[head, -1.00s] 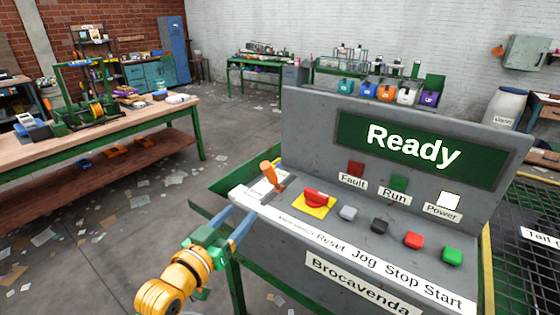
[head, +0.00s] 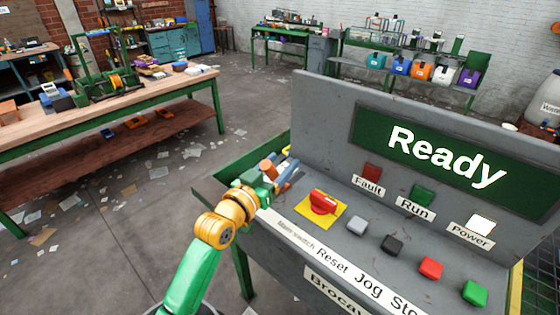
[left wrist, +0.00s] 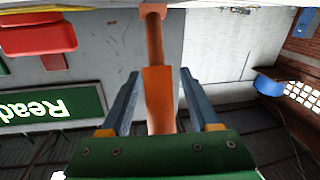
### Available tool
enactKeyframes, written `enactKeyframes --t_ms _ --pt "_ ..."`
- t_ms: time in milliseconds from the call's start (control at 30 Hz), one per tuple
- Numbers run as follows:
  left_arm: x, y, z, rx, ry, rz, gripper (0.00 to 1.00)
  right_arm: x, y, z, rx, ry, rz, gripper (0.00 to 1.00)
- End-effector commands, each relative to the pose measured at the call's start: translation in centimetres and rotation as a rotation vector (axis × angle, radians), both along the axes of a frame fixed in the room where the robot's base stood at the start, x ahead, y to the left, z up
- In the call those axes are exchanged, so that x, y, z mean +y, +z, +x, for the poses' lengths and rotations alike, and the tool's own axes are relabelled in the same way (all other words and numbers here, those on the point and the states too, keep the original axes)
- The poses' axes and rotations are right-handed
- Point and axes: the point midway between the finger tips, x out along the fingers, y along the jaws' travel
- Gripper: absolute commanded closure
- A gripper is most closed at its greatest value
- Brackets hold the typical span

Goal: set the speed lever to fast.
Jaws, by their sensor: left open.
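The speed lever (head: 267,168) is an orange handle at the left end of the grey control panel (head: 330,130). In the head view it is partly hidden by my left gripper (head: 284,174). In the left wrist view the orange lever (left wrist: 157,95) stands between the two blue-grey fingers of the left gripper (left wrist: 158,78). The fingers are open, one on each side of it, with a visible gap to each. The lever's base slot and its markings are hidden in the head view. My right gripper is in neither view.
A red switch on a yellow plate (head: 322,203) sits close to the right of the gripper. Grey, black, red and green (head: 475,292) buttons run along the panel. The display (head: 440,150) reads "Ready". A long workbench (head: 130,105) stands at the left, with open floor between.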

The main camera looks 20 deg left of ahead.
Motion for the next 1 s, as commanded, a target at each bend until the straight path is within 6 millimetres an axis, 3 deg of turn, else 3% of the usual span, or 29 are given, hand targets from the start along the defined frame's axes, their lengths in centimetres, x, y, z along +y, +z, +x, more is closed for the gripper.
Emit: enactKeyframes --t_ms 200,400,433,1000 --pt "0.0 -0.03 0.04 0.0 0.0 0.0 0.41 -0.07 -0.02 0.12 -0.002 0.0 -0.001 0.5" --pt "0.0 -0.02 0.03 0.0 0.0 0.0 0.95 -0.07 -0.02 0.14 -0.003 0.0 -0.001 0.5" --pt "0.0 -0.02 0.03 0.0 0.0 0.0 1.0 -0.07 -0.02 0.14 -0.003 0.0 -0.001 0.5" --pt "0.0 -0.02 0.02 -0.001 0.0 0.0 1.0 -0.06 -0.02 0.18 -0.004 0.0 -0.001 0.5"
